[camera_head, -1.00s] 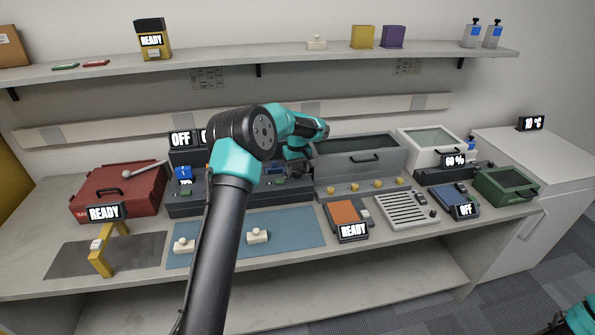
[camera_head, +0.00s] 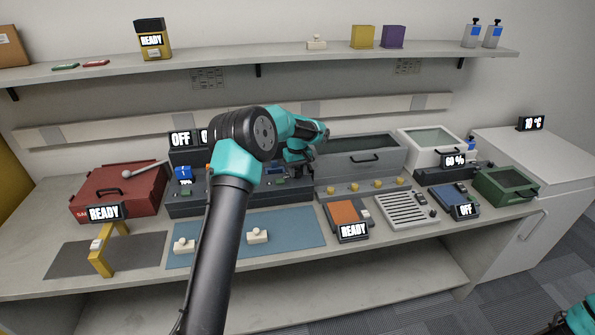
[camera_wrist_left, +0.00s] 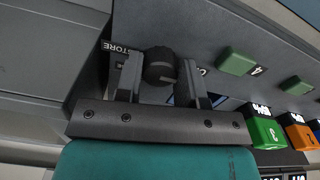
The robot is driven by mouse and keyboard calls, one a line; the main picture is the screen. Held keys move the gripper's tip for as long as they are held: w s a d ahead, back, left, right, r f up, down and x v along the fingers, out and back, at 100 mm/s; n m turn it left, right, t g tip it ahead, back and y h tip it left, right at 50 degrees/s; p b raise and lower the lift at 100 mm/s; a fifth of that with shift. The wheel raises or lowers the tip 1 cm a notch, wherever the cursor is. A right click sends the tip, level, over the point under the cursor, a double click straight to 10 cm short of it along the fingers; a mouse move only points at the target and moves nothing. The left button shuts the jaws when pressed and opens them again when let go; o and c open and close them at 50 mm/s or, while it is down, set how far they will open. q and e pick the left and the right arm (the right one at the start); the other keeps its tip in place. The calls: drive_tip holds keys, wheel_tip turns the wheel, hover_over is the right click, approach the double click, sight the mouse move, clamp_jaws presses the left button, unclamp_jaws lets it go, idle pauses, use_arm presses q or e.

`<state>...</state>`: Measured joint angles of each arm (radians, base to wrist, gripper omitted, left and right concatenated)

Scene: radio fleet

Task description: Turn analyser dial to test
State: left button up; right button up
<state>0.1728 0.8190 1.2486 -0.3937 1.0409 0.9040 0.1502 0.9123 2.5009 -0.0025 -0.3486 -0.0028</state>
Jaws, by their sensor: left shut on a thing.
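A dark round dial (camera_wrist_left: 159,66) sits on a grey panel in the left wrist view. My left gripper (camera_wrist_left: 161,78) has one finger on each side of the dial and is shut on it. A label reading STORE (camera_wrist_left: 122,47) is left of the dial, and another label to its right is mostly covered by a finger. In the head view my left gripper (camera_head: 296,155) is at the right end of the dark grey analyser (camera_head: 240,195), where my arm hides much of the panel. My right gripper is out of view.
Green buttons (camera_wrist_left: 236,62) and an orange block (camera_wrist_left: 302,137) are near the dial. A grey lidded box (camera_head: 350,161) stands right of the analyser. A blue mat (camera_head: 290,228) with white pieces lies in front. A shelf (camera_head: 270,62) runs above.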

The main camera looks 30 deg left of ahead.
sight(298, 171)
use_arm(q)
drive_tip(key=shift+m, duration=0.4)
drive_tip(key=m, duration=0.8)
idle(0.5)
drive_tip(key=o, duration=0.9)
drive_tip(key=shift+r, duration=0.15)
wheel_tip(298, 171, up, 17)
drive_tip(key=shift+a+r, duration=0.1)
drive_tip(key=shift+w, duration=0.1)
idle(0.6)
